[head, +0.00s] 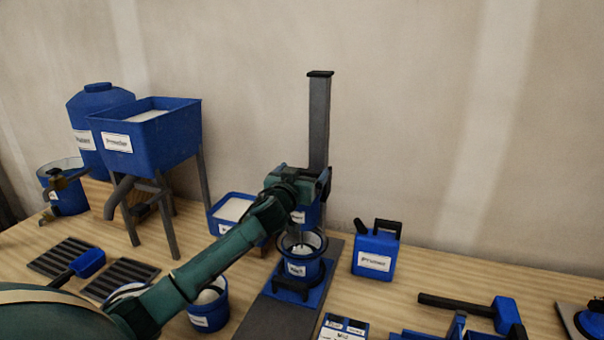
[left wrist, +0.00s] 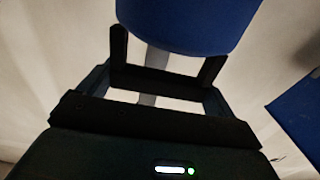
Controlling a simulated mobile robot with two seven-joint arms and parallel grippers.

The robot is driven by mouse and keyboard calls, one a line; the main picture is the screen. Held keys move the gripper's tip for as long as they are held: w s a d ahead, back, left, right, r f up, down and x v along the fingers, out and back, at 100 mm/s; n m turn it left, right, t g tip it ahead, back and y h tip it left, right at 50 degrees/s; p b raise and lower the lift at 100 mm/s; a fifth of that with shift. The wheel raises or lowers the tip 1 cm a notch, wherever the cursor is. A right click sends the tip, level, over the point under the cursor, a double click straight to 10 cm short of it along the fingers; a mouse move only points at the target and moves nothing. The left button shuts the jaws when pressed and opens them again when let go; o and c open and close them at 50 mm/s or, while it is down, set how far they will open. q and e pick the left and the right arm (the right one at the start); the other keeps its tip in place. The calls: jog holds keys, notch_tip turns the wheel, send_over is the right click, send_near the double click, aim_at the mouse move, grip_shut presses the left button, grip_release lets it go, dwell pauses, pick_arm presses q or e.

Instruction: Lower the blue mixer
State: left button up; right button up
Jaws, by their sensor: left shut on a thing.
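The blue mixer (head: 307,214) is mounted on a tall grey column (head: 319,125) that stands on a dark base plate. My left arm reaches in from the lower left, and my left gripper (head: 318,184) is at the mixer on the column, hiding part of it. In the left wrist view the fingers of the left gripper (left wrist: 166,52) sit at the blue mixer body (left wrist: 188,20), shut on it. Below the mixer a blue bucket (head: 296,270) stands in a holder on the base plate; the mixer's lower end is at the bucket's mouth. My right gripper is not in view.
A primer jug (head: 376,250) stands close right of the base plate. A blue hopper (head: 150,135) on legs, a blue tank and dark grates (head: 120,278) are at left. Another bucket (head: 209,310) stands by my arm. A mallet (head: 470,308) lies at right.

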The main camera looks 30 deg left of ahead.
pick_arm(q)
jog(key=shift+f, duration=0.45)
jog(key=o, duration=1)
jog(key=shift+o, duration=0.5)
jog(key=shift+r, duration=0.15)
jog(key=shift+s, duration=0.1)
jog(key=v, duration=1.3)
